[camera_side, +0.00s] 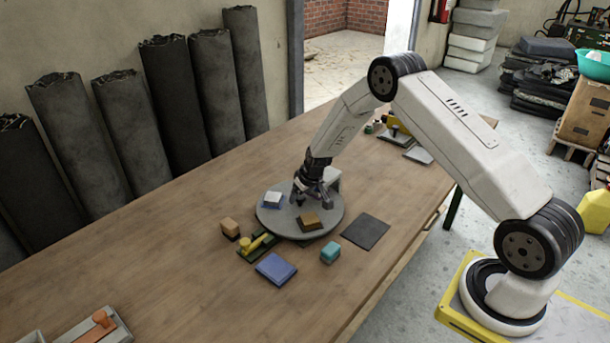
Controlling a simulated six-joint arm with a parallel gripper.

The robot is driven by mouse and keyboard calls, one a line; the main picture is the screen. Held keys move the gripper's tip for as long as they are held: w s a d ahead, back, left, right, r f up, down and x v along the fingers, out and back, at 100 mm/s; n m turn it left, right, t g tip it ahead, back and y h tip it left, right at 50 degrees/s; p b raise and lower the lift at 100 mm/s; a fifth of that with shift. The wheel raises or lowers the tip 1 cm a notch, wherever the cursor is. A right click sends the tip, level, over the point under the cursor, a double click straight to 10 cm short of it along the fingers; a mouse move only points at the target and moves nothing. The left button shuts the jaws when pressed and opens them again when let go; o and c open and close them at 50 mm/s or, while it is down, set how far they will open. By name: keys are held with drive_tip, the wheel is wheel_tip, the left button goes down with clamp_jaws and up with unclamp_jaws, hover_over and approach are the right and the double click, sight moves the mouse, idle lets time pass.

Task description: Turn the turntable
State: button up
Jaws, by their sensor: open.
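The turntable (278,219) is a round grey disc on the wooden table. A white and blue block (272,199) sits on its left side, and a brown block (309,220) sits near its front. A pale block (332,178) shows at its back right, partly behind my gripper. My gripper (311,201) points down over the back middle of the disc. Its jaws are open, with the fingers apart and low near the disc's surface. I cannot tell whether they touch the disc. Nothing shows held between them.
Around the disc lie a tan block (230,228), a green piece with a yellow handle (258,243), a blue block (276,269), a teal block (330,252) and a dark flat square (366,231). A tray (95,330) is at the front left. The table's left middle is clear.

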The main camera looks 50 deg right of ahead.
drive_tip(key=shift+w+f, duration=0.1)
drive_tip(key=shift+f, duration=0.1)
clamp_jaws()
idle(0.3)
drive_tip(key=shift+a+m+g+h, duration=0.15)
drive_tip(key=shift+m+h, duration=0.35)
drive_tip(key=shift+m, duration=0.95)
drive_tip(key=shift+m+g+h, duration=0.25)
drive_tip(key=shift+m+h, duration=0.25)
drive_tip(key=shift+m, duration=0.95)
drive_tip(key=shift+w+a+m+g+h, duration=0.1)
drive_tip(key=shift+m+g+h, duration=0.35)
drive_tip(key=shift+m, duration=1.1)
drive_tip(key=shift+w+m+g+h, duration=0.1)
drive_tip(key=shift+m+g+h, duration=0.3)
drive_tip(key=shift+m, duration=1.15)
drive_tip(key=shift+w+m+g, duration=0.1)
drive_tip(key=shift+m+g, duration=0.55)
drive_tip(key=shift+m, duration=0.9)
drive_tip(key=shift+w+m+g, duration=0.1)
drive_tip(key=shift+m+g, duration=0.5)
drive_tip(key=shift+m, duration=0.95)
drive_tip(key=shift+m+g+y, duration=0.25)
drive_tip(key=shift+m+g, duration=0.65)
drive_tip(key=shift+m, duration=1.3)
drive_tip(key=shift+w+m, duration=0.1)
drive_tip(key=shift+m, duration=0.4)
